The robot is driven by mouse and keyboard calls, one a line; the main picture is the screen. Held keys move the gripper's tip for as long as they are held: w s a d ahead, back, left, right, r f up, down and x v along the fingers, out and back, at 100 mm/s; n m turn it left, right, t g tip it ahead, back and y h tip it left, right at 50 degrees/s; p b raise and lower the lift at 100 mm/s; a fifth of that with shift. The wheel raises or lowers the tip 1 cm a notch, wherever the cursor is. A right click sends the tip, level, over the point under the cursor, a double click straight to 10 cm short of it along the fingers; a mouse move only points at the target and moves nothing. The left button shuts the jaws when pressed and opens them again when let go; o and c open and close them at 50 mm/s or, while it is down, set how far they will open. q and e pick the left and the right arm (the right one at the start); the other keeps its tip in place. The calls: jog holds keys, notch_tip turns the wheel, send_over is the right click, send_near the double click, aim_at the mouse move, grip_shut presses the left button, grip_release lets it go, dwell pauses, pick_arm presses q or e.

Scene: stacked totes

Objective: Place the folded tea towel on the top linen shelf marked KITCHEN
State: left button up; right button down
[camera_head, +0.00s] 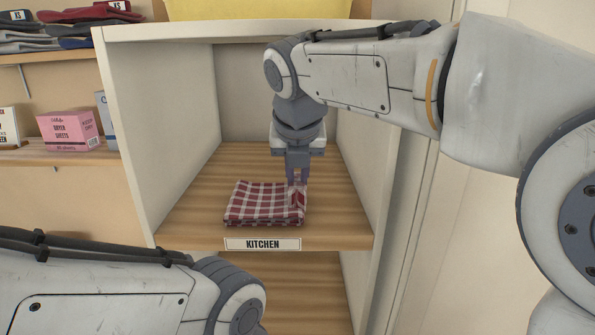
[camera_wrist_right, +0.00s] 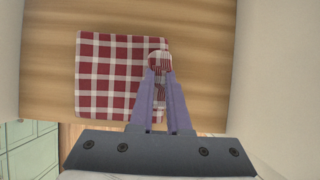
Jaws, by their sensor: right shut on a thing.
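The folded tea towel (camera_head: 258,204), red and white check, lies flat on the wooden shelf marked KITCHEN (camera_head: 190,222), close to the front edge. The KITCHEN label (camera_head: 263,244) is on that edge. My right gripper (camera_head: 298,182) points down at the towel's right side and is shut on a pinched fold of it. In the right wrist view the fingertips (camera_wrist_right: 160,72) close on a bunched bit at the right edge of the towel (camera_wrist_right: 105,75). My left arm shows at the lower left of the head view, but its gripper is out of view.
White side walls (camera_head: 160,130) bound the shelf left and right. Bare shelf lies behind the towel. A yellow thing (camera_head: 255,8) sits on top of the unit. Side shelves at left hold folded clothes (camera_head: 40,35) and a pink dryer sheets box (camera_head: 68,130).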

jog(key=shift+f, duration=0.15)
jog(key=c, duration=0.9)
grip_release()
